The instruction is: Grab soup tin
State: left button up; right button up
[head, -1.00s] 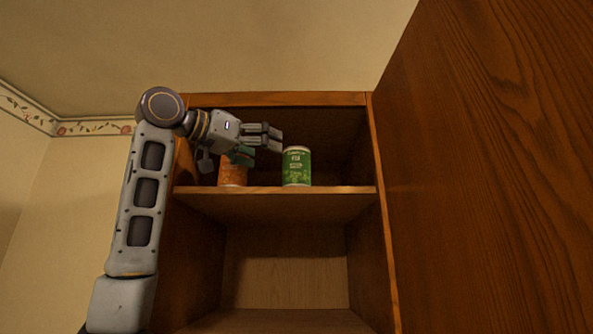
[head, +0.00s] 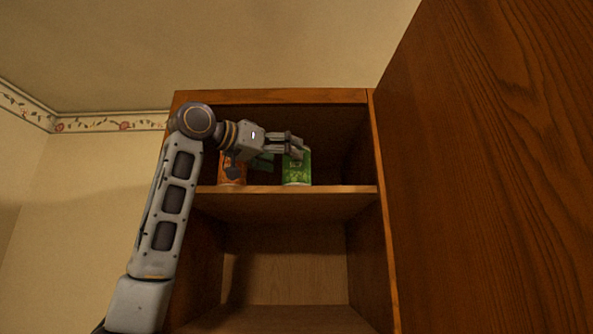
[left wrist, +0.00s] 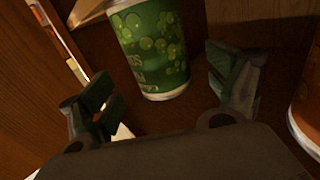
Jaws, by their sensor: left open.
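A green tin with printed lettering (head: 297,172) stands upright on the upper cabinet shelf; I take it as the soup tin, though its label is not fully readable. My left gripper (head: 291,150) is at the tin's upper part and covers some of its top. In the left wrist view the green tin (left wrist: 152,45) is between the two spread fingers, with a gap on each side, and the gripper is not closed on it. My right gripper is not in view.
An orange tin (head: 231,172) stands left of the green tin, partly hidden by my left wrist. The shelf board (head: 330,203) is free to the right. The cabinet side and the large wooden door (head: 490,170) bound the right.

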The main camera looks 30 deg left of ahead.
pick_arm(q)
jog(key=shift+r+p+x, duration=0.15)
jog(key=shift+p+x, duration=0.3)
jog(key=shift+x, duration=0.35)
jog(key=shift+r+p+x, duration=0.1)
jog(key=shift+p+x, duration=0.3)
jog(key=shift+x, duration=1.4)
jog(key=shift+f, duration=0.1)
jog(key=c, duration=1.5)
